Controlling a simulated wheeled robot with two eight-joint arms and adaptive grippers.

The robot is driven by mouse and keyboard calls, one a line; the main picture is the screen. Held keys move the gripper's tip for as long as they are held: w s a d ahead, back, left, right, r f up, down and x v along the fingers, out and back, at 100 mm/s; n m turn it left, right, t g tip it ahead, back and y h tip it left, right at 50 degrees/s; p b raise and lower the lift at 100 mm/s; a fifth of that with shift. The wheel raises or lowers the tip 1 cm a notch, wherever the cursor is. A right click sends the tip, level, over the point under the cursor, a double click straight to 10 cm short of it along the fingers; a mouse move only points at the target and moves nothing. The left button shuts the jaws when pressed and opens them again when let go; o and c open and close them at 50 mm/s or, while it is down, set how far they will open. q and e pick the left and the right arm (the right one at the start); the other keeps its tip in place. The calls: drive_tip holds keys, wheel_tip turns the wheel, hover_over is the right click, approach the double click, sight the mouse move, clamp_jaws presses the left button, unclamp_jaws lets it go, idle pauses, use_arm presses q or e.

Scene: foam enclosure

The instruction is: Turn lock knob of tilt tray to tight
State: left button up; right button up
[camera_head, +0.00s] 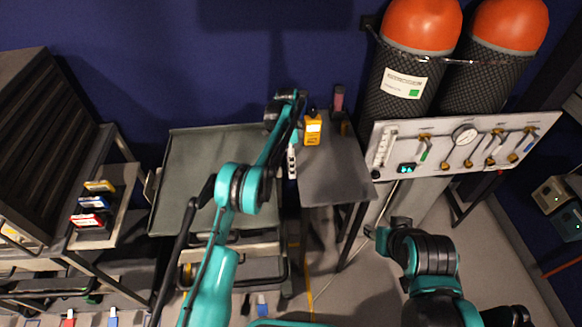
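The tilt tray is most likely the flat grey tray (185,165) with a thin raised rim, left of centre, partly covered by my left arm. I cannot make out its lock knob; it is hidden or too small to tell. My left arm reaches up across the tray, and its gripper (292,163) seems to point down at the tray's right edge, by the gap to the side table. Its fingers are too small to tell open from shut. My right gripper (372,232) is low, right of the side table and away from the tray; its fingers are unclear.
A dark side table (335,175) stands right of the tray, with a yellow device (312,128) and a dark red-topped bottle (338,98). A gauge panel (465,145) and orange-topped cylinders (420,25) are at right. A small rack (100,215) stands left.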

use_arm(q)
wheel_tip(320, 180, up, 10)
drive_tip(key=shift+r, duration=0.1)
idle(0.5)
